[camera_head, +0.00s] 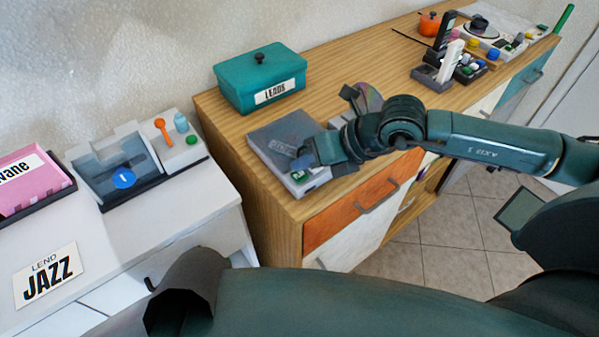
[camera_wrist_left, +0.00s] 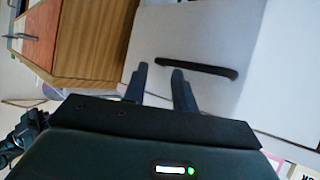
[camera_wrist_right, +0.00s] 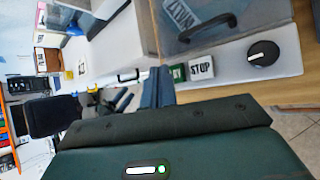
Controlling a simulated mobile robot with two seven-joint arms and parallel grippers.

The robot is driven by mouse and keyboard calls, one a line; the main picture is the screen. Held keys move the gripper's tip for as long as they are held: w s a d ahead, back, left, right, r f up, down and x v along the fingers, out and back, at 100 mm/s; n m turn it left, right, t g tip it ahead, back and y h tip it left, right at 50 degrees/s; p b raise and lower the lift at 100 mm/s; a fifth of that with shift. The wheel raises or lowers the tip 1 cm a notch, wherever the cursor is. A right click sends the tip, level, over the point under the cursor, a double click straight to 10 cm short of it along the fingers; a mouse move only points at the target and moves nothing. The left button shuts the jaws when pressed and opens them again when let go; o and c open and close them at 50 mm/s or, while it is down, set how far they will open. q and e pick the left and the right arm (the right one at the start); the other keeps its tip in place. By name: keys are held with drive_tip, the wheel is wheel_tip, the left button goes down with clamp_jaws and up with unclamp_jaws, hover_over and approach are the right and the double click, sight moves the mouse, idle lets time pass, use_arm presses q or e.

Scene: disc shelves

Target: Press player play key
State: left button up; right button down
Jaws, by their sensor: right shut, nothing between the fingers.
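The player (camera_head: 282,137) is a flat grey box with a dark lid, at the near left end of the wooden sideboard. My right gripper (camera_head: 303,164) is shut and empty, its tip at the player's front key strip. In the right wrist view the shut fingers (camera_wrist_right: 158,76) are beside a green key (camera_wrist_right: 179,72), which they partly hide; I cannot tell whether they touch it. A white STOP key (camera_wrist_right: 202,67) and a black knob (camera_wrist_right: 263,53) are further right. My left gripper (camera_wrist_left: 159,75) is open and empty, in front of a white drawer front with a black handle.
A teal lidded box (camera_head: 260,80) labelled LEADS stands behind the player. A disc (camera_head: 367,98) in a stand is near my right forearm. A white cabinet (camera_head: 180,205) to the left bears a clear-lidded device (camera_head: 112,160) and a pink box (camera_head: 30,185). A turntable (camera_head: 482,27) is at the far right.

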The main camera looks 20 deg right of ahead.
sight(305, 177)
drive_tip(key=shift+f+b, duration=0.35)
drive_tip(key=shift+f, duration=0.05)
drive_tip(key=shift+f+b, duration=0.25)
drive_tip(key=shift+b, duration=0.05)
idle(0.4)
drive_tip(key=shift+f, duration=0.2)
drive_tip(key=shift+r, duration=0.1)
idle(0.4)
drive_tip(key=shift+r, duration=0.8)
drive_tip(key=shift+r+p, duration=1.6)
drive_tip(key=shift+r, duration=0.9)
